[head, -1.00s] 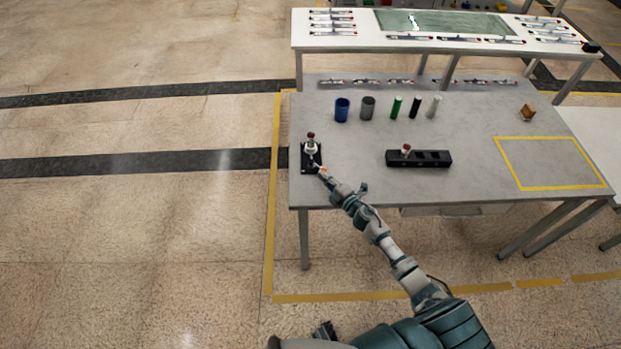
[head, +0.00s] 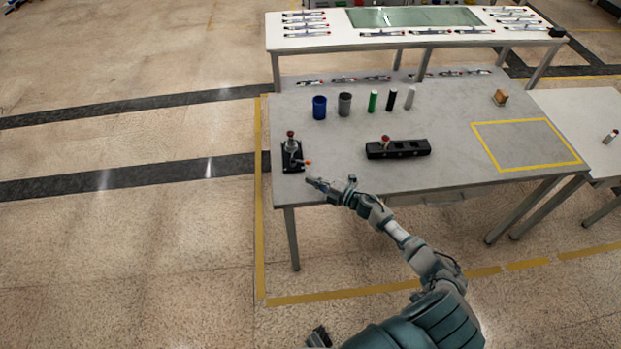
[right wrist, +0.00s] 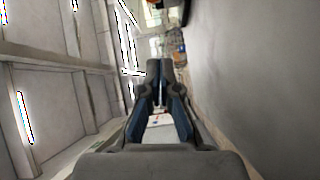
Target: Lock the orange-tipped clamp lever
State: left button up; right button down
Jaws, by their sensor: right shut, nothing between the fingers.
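The toggle clamp (head: 291,152) stands on a black base at the left end of the grey table. It has a red top, and its orange lever tip (head: 308,162) sticks out to the right, just past the base. My right gripper (head: 309,182) is at the table's front edge, just below the orange tip in the head view, and apart from it. The right wrist view shows its dark fingers (right wrist: 159,70) together at the tips with nothing between them. A dark piece of what may be my left gripper (head: 320,337) shows at the bottom edge; its jaws cannot be made out.
A black block with a red-topped piece (head: 398,149) lies mid-table. A blue cup (head: 319,107), a grey cup (head: 344,104) and several upright cylinders stand behind. A yellow-outlined area (head: 525,168) at the right is empty. A white-topped bench (head: 330,38) is behind.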

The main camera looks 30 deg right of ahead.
jog(key=v, duration=0.3)
jog(key=d+v, duration=0.1)
jog(key=v, duration=0.3)
jog(key=shift+d, duration=0.1)
jog(key=shift+s+d+f, duration=0.1)
jog(key=shift+s+d, duration=0.1)
jog(key=shift+d, duration=0.1)
jog(key=shift+w+a, duration=0.1)
jog(key=shift+a, duration=0.15)
pick_arm(q)
jog(key=shift+w+a, duration=0.25)
jog(key=shift+w, duration=0.15)
pick_arm(e)
jog(key=shift+a, duration=0.25)
